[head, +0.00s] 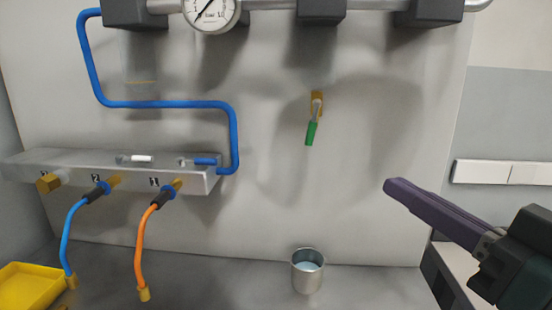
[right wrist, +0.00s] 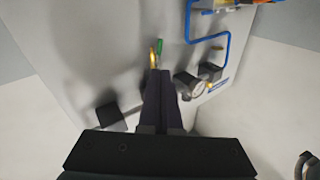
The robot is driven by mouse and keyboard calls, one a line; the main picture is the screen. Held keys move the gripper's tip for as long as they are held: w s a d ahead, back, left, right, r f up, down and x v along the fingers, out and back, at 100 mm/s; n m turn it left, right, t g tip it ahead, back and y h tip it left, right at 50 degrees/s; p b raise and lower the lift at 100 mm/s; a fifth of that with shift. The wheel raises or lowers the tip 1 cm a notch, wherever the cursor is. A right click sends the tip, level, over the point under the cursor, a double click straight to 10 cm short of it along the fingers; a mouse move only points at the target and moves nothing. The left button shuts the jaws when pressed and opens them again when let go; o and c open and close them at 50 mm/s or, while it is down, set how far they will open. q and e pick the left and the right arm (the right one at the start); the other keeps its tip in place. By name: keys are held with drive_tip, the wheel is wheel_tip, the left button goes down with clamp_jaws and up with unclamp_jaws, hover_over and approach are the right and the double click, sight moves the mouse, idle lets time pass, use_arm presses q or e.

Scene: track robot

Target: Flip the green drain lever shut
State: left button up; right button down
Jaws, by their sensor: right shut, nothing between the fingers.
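The green drain lever (head: 312,133) hangs from a small brass valve (head: 317,102) on the grey wall panel. Its handle points down and slightly left. In the right wrist view the lever (right wrist: 159,46) shows just beyond my fingertips. My right gripper (head: 390,186) comes in from the right with its dark purple fingers closed together and empty. It is to the right of the lever and lower in the head view, apart from it. In the right wrist view the right gripper (right wrist: 160,72) partly covers the brass valve. My left gripper is not in view.
A metal cup (head: 308,272) with liquid stands below the lever. A pressure gauge (head: 211,12) and pipe run along the top. A manifold (head: 120,170) with blue and orange hoses and a yellow tray (head: 28,288) are at left. The panel beside the lever is clear.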

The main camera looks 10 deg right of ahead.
sight(313, 137)
drive_tip(key=p+x, duration=0.1)
drive_tip(key=x, duration=1.3)
drive_tip(key=shift+p, duration=0.35)
drive_tip(key=shift+f, duration=0.1)
